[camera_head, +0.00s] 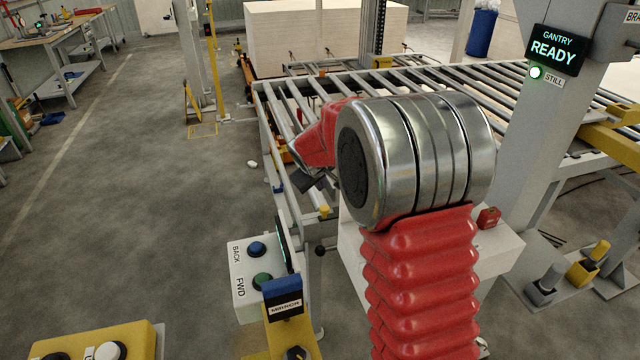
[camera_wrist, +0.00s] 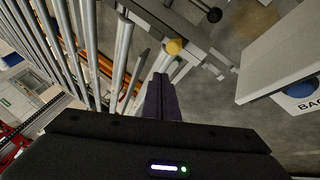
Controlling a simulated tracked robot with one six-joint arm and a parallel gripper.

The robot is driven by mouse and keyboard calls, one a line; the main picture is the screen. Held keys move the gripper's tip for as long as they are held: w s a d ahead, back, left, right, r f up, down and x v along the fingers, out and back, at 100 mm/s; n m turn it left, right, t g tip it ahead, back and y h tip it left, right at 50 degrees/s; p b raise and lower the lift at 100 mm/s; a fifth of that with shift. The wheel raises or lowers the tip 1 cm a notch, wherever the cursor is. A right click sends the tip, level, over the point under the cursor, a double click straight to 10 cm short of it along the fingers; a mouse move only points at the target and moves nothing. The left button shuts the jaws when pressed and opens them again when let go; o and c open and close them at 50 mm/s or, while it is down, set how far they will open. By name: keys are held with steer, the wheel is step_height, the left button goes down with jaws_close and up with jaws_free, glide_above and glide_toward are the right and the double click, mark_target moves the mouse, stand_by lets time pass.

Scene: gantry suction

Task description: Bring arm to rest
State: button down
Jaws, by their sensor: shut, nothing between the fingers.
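My arm rises in the middle of the head view, with a red ribbed sleeve and a large metal joint. My gripper (camera_head: 316,183) is partly seen at the left of that joint, beside the near left corner of the roller conveyor (camera_head: 262,92). In the wrist view my gripper (camera_wrist: 160,80) shows its dark fingers together with nothing between them. The fingers point toward the conveyor's edge and a yellow knob (camera_wrist: 173,47). The far side of the gripper is hidden by my arm in the head view.
A white control box (camera_head: 243,290) with BACK and FWD buttons stands in front, close to my arm. A yellow panel (camera_head: 140,340) is at bottom left. A grey gantry post (camera_head: 535,130) bears a lit GANTRY READY sign (camera_head: 555,50). Open floor (camera_head: 130,190) lies at left.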

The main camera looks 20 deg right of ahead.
stand_by(0.5)
steer(key=s+a+r+y, duration=0.1)
steer(key=s+a+r, duration=0.1)
steer(key=a, duration=0.4)
steer(key=s+r+m, duration=0.2)
steer(key=s+r, duration=0.6)
steer(key=s, duration=0.6)
steer(key=s+a+m+y, duration=0.1)
steer(key=s+a, duration=0.1)
steer(key=s, duration=0.9)
steer(key=s+a+r+y, duration=0.1)
steer(key=s+a, duration=0.1)
steer(key=s, duration=0.9)
steer(key=shift+s+r+m+g, duration=0.2)
steer(key=shift+s+m+g, duration=0.1)
steer(key=shift+s+m, duration=0.1)
